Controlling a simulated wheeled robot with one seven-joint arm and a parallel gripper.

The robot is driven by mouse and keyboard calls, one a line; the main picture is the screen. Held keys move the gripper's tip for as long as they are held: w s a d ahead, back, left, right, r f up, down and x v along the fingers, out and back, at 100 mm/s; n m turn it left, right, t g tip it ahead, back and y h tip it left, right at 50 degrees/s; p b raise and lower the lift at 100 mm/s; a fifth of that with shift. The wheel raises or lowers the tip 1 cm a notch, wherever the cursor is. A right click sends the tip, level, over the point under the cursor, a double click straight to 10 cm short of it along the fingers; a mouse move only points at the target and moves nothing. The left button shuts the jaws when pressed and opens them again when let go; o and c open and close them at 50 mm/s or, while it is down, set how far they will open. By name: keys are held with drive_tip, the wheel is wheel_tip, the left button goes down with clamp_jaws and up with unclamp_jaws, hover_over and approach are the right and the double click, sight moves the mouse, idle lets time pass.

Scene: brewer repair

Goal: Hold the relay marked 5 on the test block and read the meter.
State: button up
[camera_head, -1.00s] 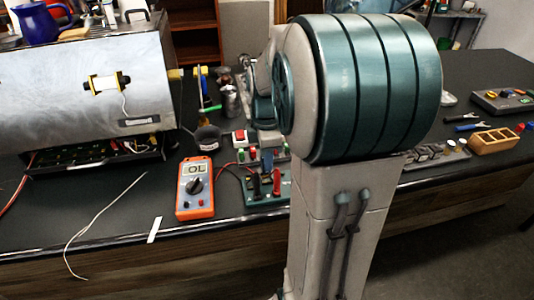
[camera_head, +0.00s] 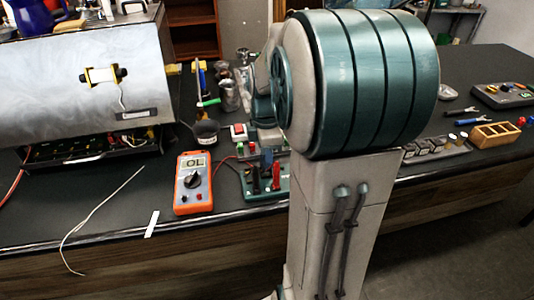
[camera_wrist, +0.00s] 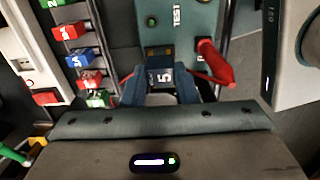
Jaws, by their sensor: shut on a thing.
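The relay marked 5 (camera_wrist: 161,76) is a dark block with a white 5 on its top face. My gripper (camera_wrist: 160,88) is shut on it, one blue finger on each side. The relay is at the near end of the green test block (camera_wrist: 178,32), marked TEST; I cannot tell whether its contacts touch. A red probe (camera_wrist: 216,64) stands at the block's right.
Red, blue and green labelled blocks (camera_wrist: 78,58) stand in a row left of my gripper. A wooden tray (camera_head: 494,136) and tools are at the right.

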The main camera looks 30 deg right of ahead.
drive_tip(key=shift+f+b, duration=0.3)
drive_tip(key=shift+f, duration=0.4)
idle(1.6)
idle(2.0)
drive_tip(key=shift+r+p, duration=2)
drive_tip(key=shift+r, duration=0.5)
